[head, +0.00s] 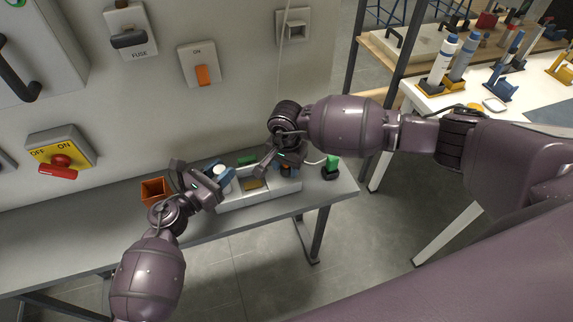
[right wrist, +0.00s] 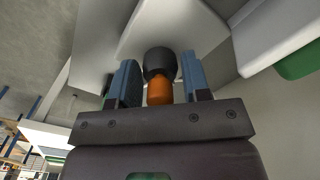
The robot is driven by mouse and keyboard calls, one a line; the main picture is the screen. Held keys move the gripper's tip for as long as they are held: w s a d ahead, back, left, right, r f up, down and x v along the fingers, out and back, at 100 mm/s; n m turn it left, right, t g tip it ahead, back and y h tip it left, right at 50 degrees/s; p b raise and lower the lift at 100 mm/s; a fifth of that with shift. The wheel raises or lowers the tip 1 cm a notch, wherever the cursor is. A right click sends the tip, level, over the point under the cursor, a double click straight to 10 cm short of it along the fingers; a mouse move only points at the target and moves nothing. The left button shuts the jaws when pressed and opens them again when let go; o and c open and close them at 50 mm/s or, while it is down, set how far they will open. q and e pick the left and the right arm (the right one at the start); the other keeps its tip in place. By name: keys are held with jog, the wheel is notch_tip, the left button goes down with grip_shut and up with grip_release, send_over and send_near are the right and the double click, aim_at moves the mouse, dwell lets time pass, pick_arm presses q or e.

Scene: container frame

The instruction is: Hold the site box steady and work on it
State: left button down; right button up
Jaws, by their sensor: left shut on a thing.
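The site box (head: 258,201), a low pale box, sits on the grey bench in the head view. My left gripper (head: 217,175) is shut at its left end; a white round part (head: 223,184) shows beside the fingers, and the exact contact is hidden. My right gripper (head: 287,165) is over the box's right end. In the right wrist view its two blue fingers (right wrist: 160,85) stand open on either side of an orange and black knob (right wrist: 160,92), with gaps on both sides. A brown-yellow patch (head: 253,184) shows on the box's top.
An orange open bin (head: 155,190) stands left of the box. A green and black item (head: 331,168) stands near the bench's right end. The wall behind carries a red-handled yellow switch (head: 60,152) and an orange ON switch (head: 201,72). The bench's left part is clear.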

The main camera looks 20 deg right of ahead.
jog(key=c, duration=0.5)
jog(key=shift+c, duration=0.2)
jog(key=shift+m, duration=0.4)
jog(key=m, duration=0.5)
jog(key=shift+m, duration=0.3)
jog(key=m, duration=0.6)
jog(key=shift+m, duration=0.3)
jog(key=m, duration=1.2)
jog(key=shift+m, duration=0.4)
